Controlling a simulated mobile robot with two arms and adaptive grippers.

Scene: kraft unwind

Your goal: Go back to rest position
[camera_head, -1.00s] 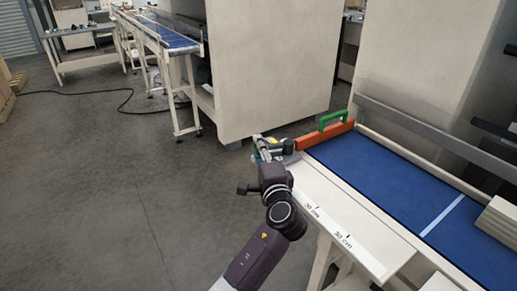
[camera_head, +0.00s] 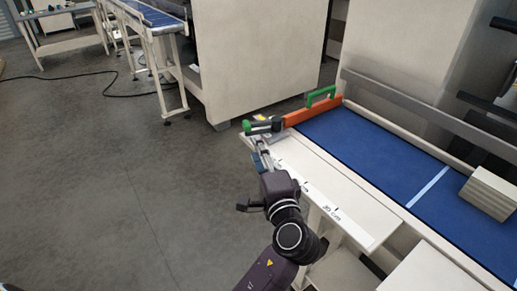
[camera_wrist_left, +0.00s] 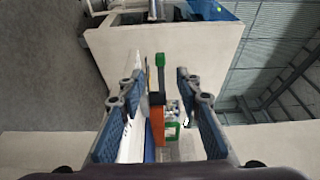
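My left gripper (camera_head: 259,158) is at the near-left edge of the light-coloured ruler table (camera_head: 325,195). In the left wrist view its two ridged fingers (camera_wrist_left: 162,115) stand wide apart with nothing held between them. Beyond the fingertips is a dark lever with a green knob (camera_head: 247,127); the knob also shows in the left wrist view (camera_wrist_left: 160,60). An orange bar with a green handle (camera_head: 312,107) lies across the end of the blue surface and shows beyond the fingers (camera_wrist_left: 157,112). My right gripper is not in view.
The blue conveyor bed (camera_head: 375,155) runs to the lower right, with a stack of pale boards (camera_head: 488,192) on it. A large beige cabinet (camera_head: 262,60) stands behind. Another blue conveyor (camera_head: 150,15) is at the back left. The grey floor at left is mostly open.

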